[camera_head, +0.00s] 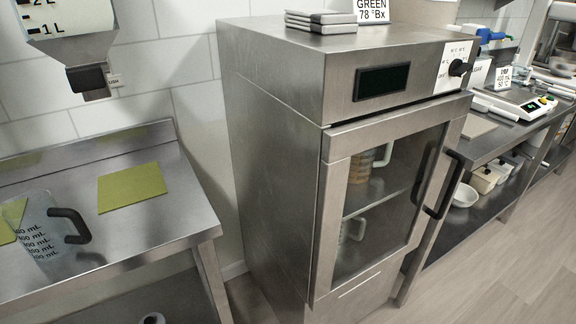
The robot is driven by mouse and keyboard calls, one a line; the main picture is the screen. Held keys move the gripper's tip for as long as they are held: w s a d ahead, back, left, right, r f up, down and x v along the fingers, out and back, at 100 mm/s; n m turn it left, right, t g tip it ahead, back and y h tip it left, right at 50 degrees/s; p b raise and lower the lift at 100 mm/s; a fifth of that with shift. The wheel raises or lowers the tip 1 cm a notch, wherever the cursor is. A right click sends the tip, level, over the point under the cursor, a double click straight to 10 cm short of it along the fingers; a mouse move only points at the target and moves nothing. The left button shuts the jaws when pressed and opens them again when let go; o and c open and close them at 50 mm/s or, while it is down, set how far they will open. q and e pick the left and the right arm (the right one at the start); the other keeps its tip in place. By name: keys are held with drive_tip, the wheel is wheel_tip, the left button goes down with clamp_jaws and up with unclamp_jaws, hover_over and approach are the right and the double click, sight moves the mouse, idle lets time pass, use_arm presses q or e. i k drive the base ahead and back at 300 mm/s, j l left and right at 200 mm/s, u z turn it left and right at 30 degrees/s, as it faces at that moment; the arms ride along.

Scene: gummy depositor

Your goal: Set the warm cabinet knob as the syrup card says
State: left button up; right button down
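The warm cabinet (275,130) is a tall steel box with a dark display (381,81) on its upper front. Its black knob (458,68) sits at the upper right on a white dial plate (450,82) with small temperature marks and OFF at the bottom. I cannot tell which mark the knob points at. A white card (372,11) above the cabinet top reads GREEN 78 °Bx, its upper edge near the picture's edge. A smaller card (503,77) at the right shows mL and °C lines, too small to read surely. Neither gripper is in view.
The cabinet's glass door (405,165) has a black handle (444,185); jugs stand inside. Flat metal trays (320,21) lie on top. Left, a steel table (165,225) holds a clear jug (48,235) and yellow-green mats. Right, a bench (480,140) holds a scale (520,103). Floor is clear at lower right.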

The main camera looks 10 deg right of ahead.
sight(457, 68)
drive_tip(key=z, duration=1.3)
